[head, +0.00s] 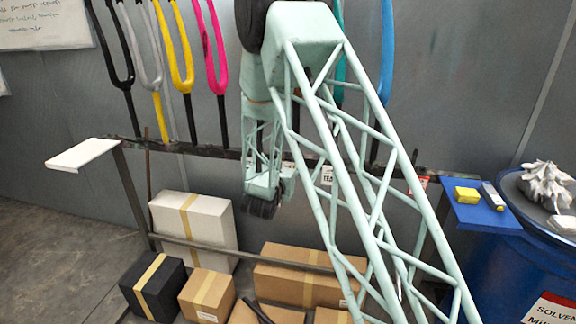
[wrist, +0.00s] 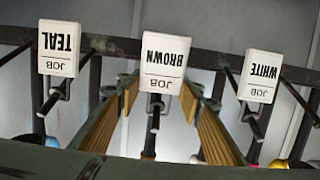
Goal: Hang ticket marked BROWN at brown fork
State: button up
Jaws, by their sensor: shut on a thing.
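The ticket marked BROWN (wrist: 165,62) is white, shows upside down in the wrist view, and sits between the tips of my gripper (wrist: 158,85). The wood-lined fingers run up on either side of it, and my gripper is shut on it. A dark peg (wrist: 154,118) lines up with the ticket's JOB end; I cannot tell whether the ticket is on it. Tickets marked TEAL (wrist: 59,48) and WHITE (wrist: 261,76) flank it. In the head view my gripper is hidden by my arm, and I cannot make out the brown fork.
A dark rail (wrist: 109,44) runs behind the tickets. In the head view, pink (head: 212,62) and yellow (head: 177,60) forks stand at left, blue (head: 387,50) at right. Cardboard boxes (head: 208,294) stand below. A blue drum (head: 493,265) is at right, a white shelf (head: 82,154) at left.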

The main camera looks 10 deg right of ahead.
jog(key=o, duration=0.9)
jog(key=shift+s, duration=0.1)
jog(key=shift+v, duration=5.95)
jog(key=shift+a+r, duration=0.1)
jog(key=shift+r, duration=0.05)
